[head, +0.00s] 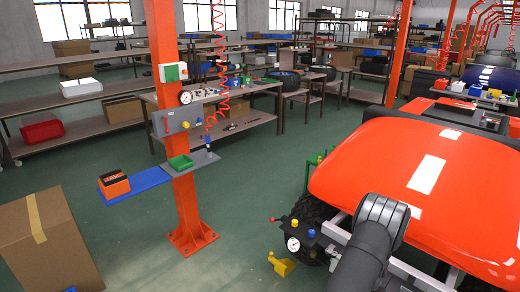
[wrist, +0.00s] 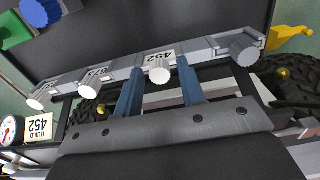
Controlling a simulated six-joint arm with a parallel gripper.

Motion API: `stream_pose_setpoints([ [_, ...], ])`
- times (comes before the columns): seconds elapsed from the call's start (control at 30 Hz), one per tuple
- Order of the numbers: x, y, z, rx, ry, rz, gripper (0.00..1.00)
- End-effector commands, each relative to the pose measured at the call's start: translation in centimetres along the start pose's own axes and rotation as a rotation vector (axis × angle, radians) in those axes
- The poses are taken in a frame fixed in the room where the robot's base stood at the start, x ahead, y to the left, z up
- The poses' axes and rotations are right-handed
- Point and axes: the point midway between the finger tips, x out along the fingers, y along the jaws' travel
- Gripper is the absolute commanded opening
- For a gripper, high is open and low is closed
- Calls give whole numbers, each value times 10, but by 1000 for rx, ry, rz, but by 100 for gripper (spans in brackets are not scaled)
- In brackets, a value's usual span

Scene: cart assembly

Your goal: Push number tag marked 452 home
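In the wrist view, the number tag marked 452 (wrist: 166,57) sits in a grey rail, its print upside down. Its white ribbed knob (wrist: 158,75) faces me. My gripper (wrist: 158,84) is open, its two blue fingers on either side of that knob with gaps showing; I cannot tell how far along the knob they reach. A tag that seems to read 073 (wrist: 100,73) is to its left, with its own knob (wrist: 87,91). A card reading BUILD 452 (wrist: 38,127) is at the lower left. In the head view my arm hides the rail and tags.
Black tyres (wrist: 290,85) lie close behind.

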Motion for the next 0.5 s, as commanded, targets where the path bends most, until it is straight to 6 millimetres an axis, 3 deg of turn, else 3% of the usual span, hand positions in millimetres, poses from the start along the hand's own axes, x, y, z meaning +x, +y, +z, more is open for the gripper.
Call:
stream_pose_setpoints([
  [0.13, 0, 0, 0, 0, 0, 0, 34],
  [0.3, 0, 0, 0, 0, 0, 0, 1],
  [0.5, 0, 0, 0, 0, 0, 0, 0],
])
